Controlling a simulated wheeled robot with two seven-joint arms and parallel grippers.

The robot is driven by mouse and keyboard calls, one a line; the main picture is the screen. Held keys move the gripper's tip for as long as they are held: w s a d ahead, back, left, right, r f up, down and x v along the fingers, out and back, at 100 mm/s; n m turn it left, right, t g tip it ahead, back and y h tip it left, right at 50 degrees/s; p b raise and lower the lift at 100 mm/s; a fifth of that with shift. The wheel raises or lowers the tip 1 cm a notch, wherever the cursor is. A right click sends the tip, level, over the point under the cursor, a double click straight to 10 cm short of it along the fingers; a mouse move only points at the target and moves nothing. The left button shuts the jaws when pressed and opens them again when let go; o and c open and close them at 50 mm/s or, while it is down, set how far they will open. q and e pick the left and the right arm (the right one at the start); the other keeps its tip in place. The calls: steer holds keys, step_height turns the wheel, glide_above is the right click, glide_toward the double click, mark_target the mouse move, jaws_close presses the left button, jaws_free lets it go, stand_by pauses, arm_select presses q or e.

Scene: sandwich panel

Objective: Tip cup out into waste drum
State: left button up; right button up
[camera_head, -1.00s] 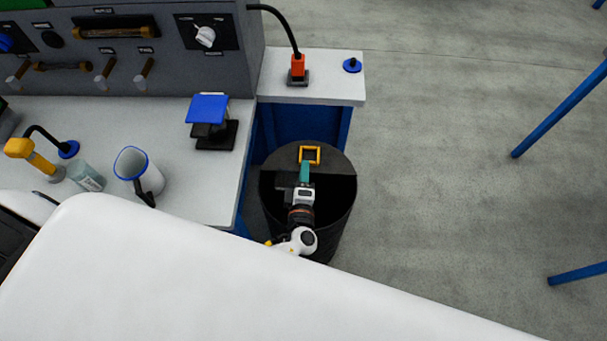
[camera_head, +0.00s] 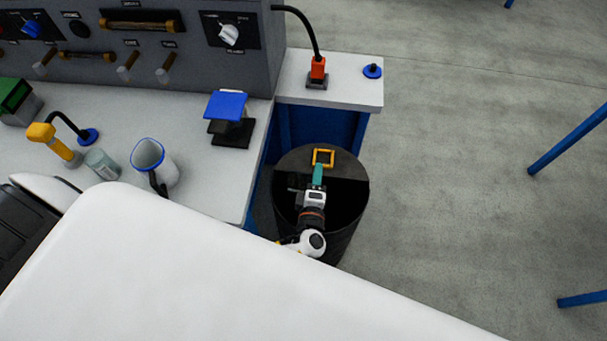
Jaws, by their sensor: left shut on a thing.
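The black waste drum (camera_head: 347,232) stands on the floor beside the bench end. A dark grey lid (camera_head: 293,163) covers its back part, and the front part shows a dark opening. My left gripper (camera_head: 318,173) reaches over the drum with its teal fingers at the yellow lid handle (camera_head: 323,152) and is shut on it. The finger gap is too small to see clearly. A white cup (camera_head: 165,172) with a blue rim and black handle stands upright on the bench, apart from the gripper. Its contents cannot be made out. My right gripper is not in view.
The white bench top (camera_head: 200,176) also holds a small glass jar (camera_head: 101,164), a yellow-handled tool (camera_head: 56,143) and a blue-topped stand (camera_head: 228,115). A grey control panel (camera_head: 180,60) rises behind. The floor right of the drum is clear up to the blue legs (camera_head: 570,140).

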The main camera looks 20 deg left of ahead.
arm_select(q)
steer(key=n, duration=0.2)
steer(key=shift+f+n+h, duration=0.1)
steer(key=shift+n+h, duration=0.2)
steer(key=shift+d+n+b, duration=0.1)
steer(key=shift+n+b, duration=0.35)
steer(key=shift+n, duration=0.25)
steer(key=r+n+b, duration=0.1)
steer(key=n+b, duration=0.1)
steer(key=r+n+b, duration=0.2)
steer(key=n, duration=0.1)
steer(key=r+n+t+h+b, duration=0.1)
steer(key=n+b, duration=0.1)
steer(key=shift+d+r, duration=0.25)
steer(key=shift+r, duration=0.05)
step_height(320, 180, up, 2)
steer(key=n, duration=0.3)
steer(key=shift+w+d+r+t, duration=0.15)
steer(key=shift+r+t, duration=0.05)
steer(key=shift+t, duration=0.1)
steer(key=shift+d+r+n+h+b, duration=0.1)
steer(key=shift+r+n+h+b, duration=0.35)
steer(key=shift+r+n, duration=1.05)
steer(key=shift+f, duration=0.25)
